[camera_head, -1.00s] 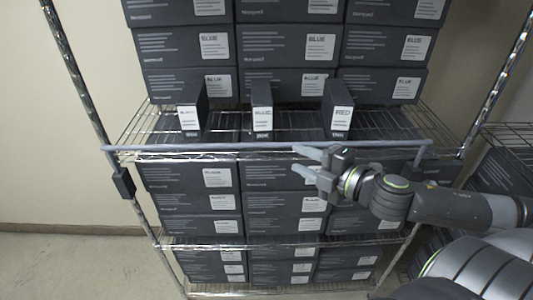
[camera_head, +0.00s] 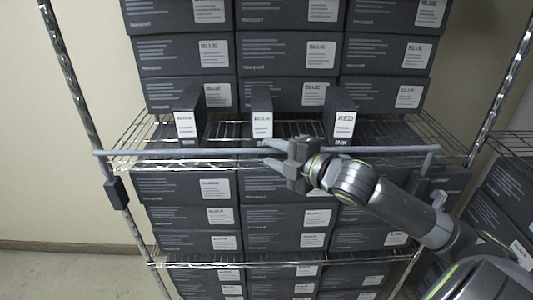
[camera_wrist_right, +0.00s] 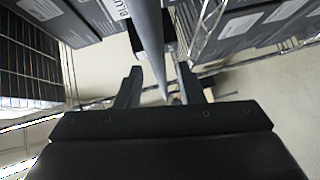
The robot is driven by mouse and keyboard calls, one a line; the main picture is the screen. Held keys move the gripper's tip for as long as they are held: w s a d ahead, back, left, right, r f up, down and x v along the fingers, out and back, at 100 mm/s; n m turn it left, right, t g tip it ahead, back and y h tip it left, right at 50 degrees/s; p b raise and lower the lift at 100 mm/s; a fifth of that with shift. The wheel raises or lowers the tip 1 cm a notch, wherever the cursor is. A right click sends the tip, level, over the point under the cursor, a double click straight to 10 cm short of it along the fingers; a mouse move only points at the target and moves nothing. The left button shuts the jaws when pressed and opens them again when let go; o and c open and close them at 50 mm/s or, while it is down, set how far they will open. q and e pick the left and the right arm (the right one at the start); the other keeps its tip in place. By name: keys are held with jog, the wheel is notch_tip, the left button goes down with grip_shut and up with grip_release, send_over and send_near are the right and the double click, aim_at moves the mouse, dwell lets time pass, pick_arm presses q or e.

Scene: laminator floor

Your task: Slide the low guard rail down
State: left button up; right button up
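The low guard rail (camera_head: 200,153) is a thin grey bar running across the front of the middle shelf, just in front of the small upright boxes. Dark brackets sit near its ends, the left one (camera_head: 117,193) on the post. My right gripper (camera_head: 271,153) is at the rail's height near its middle. In the right wrist view, the rail (camera_wrist_right: 149,38) runs into the space between the two parted fingers of my right gripper (camera_wrist_right: 160,88). A gap shows on both sides, and I cannot tell how deep the rail sits. My left gripper is not in view.
Small upright boxes labelled BLUE (camera_head: 262,115) and RED (camera_head: 340,118) stand on the wire shelf (camera_head: 220,132) behind the rail. Dark cartons (camera_head: 287,185) fill the shelves above and below. A metal post (camera_head: 75,80) stands at left. Another rack is at right.

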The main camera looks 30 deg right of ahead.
jog(key=shift+x, duration=1.3)
grip_shut()
